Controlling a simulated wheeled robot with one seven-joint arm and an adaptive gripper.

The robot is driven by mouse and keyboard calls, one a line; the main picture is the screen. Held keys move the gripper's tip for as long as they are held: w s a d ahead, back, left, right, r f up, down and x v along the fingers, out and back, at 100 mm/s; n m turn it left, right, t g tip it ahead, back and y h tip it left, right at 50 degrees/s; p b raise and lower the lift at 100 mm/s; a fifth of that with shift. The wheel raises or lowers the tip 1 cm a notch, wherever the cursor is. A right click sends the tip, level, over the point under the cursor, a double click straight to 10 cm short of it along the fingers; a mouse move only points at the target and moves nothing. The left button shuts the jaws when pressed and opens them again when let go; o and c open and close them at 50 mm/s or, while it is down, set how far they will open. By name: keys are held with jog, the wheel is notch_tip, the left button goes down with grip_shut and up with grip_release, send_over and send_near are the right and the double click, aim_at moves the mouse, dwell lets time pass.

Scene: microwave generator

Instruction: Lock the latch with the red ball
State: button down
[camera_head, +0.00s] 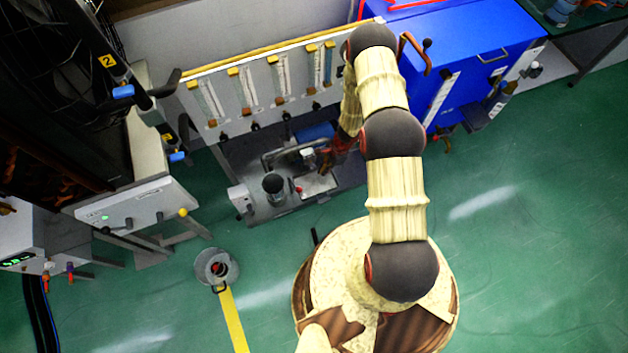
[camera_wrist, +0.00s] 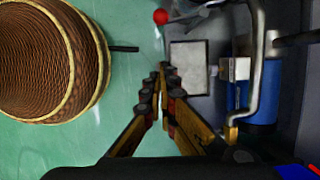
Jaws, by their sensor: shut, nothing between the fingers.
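The red ball (camera_wrist: 160,17) shows at the top of the wrist view, at the end of a thin metal rod. In the head view a small red spot (camera_head: 299,189) by the low grey bench looks like the same ball. My gripper (camera_wrist: 163,69) is shut and empty, its fingertips apart from the ball, which lies beyond them in the wrist view. In the head view my gripper (camera_head: 324,171) hangs over the bench and is partly hidden by my arm. The latch body is too small to make out clearly.
A pale square plate (camera_wrist: 190,68) lies near the fingertips. A bent metal pipe (camera_wrist: 258,70) and a blue cylinder (camera_wrist: 266,98) stand to the right. The flowmeter panel (camera_head: 262,88) rises behind the bench. A grey bucket (camera_head: 217,267) stands on the open green floor.

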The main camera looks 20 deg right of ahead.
jog(key=a+f+b, duration=0.4)
jog(key=a+f, duration=0.2)
jog(key=f, duration=0.4)
jog(key=shift+a, duration=0.4)
jog(key=shift+w+a, duration=0.1)
